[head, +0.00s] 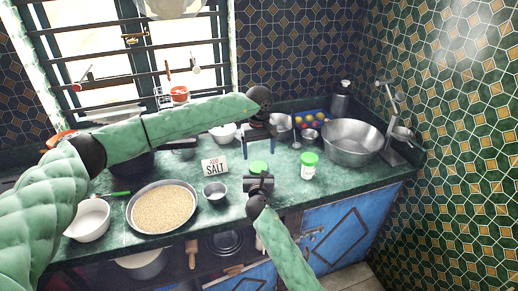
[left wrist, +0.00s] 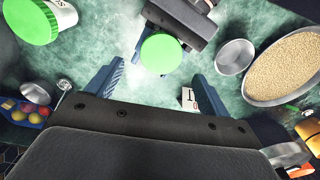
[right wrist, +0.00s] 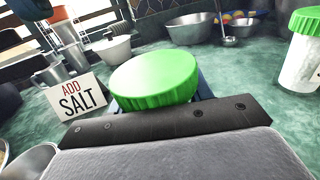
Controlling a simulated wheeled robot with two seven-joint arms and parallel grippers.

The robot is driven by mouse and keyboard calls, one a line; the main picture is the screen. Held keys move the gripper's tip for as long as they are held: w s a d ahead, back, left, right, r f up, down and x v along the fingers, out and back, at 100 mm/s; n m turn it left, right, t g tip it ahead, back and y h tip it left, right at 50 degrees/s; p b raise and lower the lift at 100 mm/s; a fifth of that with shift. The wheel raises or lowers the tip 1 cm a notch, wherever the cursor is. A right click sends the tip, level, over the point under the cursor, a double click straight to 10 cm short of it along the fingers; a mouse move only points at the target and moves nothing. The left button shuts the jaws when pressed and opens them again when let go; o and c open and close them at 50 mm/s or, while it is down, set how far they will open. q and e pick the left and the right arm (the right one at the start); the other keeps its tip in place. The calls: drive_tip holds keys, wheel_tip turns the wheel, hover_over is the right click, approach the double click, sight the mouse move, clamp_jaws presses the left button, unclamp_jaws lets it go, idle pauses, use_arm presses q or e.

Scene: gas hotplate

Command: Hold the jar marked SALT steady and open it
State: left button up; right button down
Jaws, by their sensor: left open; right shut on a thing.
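A jar with a green lid (head: 258,167) stands on the counter, and the lid also shows in the left wrist view (left wrist: 160,53) and the right wrist view (right wrist: 155,80). Its label is hidden, so I cannot read its marking. My right gripper (head: 260,184) is shut on this jar below the lid; its fingers are mostly hidden. My left gripper (head: 260,140) is open above, pointing down, with one finger on each side of the lid in its wrist view and apart from it. A second green-lidded jar (head: 309,166) stands to the right, its label unreadable.
An ADD SALT sign (head: 214,166) stands left of the held jar. A small metal bowl (head: 215,192) and a pan of grain (head: 163,207) lie farther left. A large steel bowl (head: 352,141) and a stand (head: 391,130) are at the right. Some counter is bare between the jars.

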sight(259, 167)
use_arm(q)
wheel_tip(259, 167, down, 7)
drive_tip(key=shift+r, duration=0.2)
drive_tip(key=c, duration=1)
drive_tip(key=shift+d+n, duration=0.1)
drive_tip(key=shift+n, duration=1.6)
drive_tip(key=shift+c, duration=0.2)
drive_tip(key=o, duration=1.1)
